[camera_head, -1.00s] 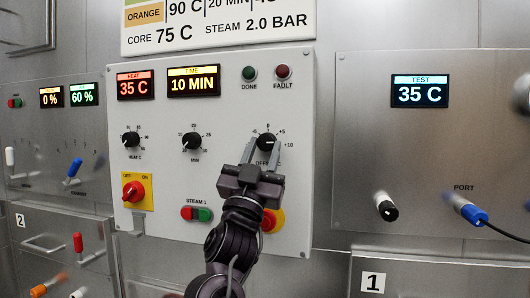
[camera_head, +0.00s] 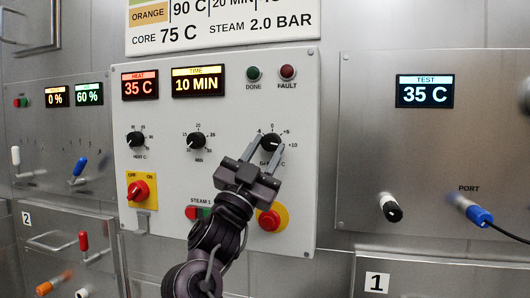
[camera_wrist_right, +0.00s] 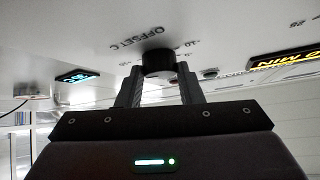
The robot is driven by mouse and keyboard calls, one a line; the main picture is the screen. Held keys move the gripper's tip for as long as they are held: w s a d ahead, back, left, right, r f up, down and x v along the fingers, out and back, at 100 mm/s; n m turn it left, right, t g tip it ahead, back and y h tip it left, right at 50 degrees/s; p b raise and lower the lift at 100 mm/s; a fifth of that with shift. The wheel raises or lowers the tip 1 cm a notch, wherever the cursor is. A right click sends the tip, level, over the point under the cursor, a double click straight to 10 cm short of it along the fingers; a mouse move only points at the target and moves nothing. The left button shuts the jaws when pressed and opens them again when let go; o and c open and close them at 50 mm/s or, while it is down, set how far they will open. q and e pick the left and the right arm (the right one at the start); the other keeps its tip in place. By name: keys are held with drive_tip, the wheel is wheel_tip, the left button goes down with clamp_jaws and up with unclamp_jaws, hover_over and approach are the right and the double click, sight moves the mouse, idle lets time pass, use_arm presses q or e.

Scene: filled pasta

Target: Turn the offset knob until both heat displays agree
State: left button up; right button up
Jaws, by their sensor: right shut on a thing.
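The black offset knob (camera_head: 270,142) is on the white control panel, its scale running from below zero to +10. My right gripper (camera_head: 269,150) is shut on the knob, one finger on each side. The right wrist view also shows the knob (camera_wrist_right: 157,61) between the fingers, under the label OFFSET C. The fingers hide part of the knob and its label in the head view. The red HEAT display (camera_head: 140,85) reads 35 C. The blue-white TEST display (camera_head: 425,91) on the right steel panel also reads 35 C. My left gripper is not in view.
The HEAT C knob (camera_head: 135,139) and MIN knob (camera_head: 196,141) are to the left. A red emergency button (camera_head: 270,220) lies below the offset knob, partly behind my arm. A blue plug (camera_head: 479,215) with a black cable sits in the PORT at right.

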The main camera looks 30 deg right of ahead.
drive_tip(key=o, duration=1)
drive_tip(key=shift+w+d, duration=0.1)
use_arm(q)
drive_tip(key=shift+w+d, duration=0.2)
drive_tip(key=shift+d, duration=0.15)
use_arm(e)
drive_tip(key=v, duration=0.8)
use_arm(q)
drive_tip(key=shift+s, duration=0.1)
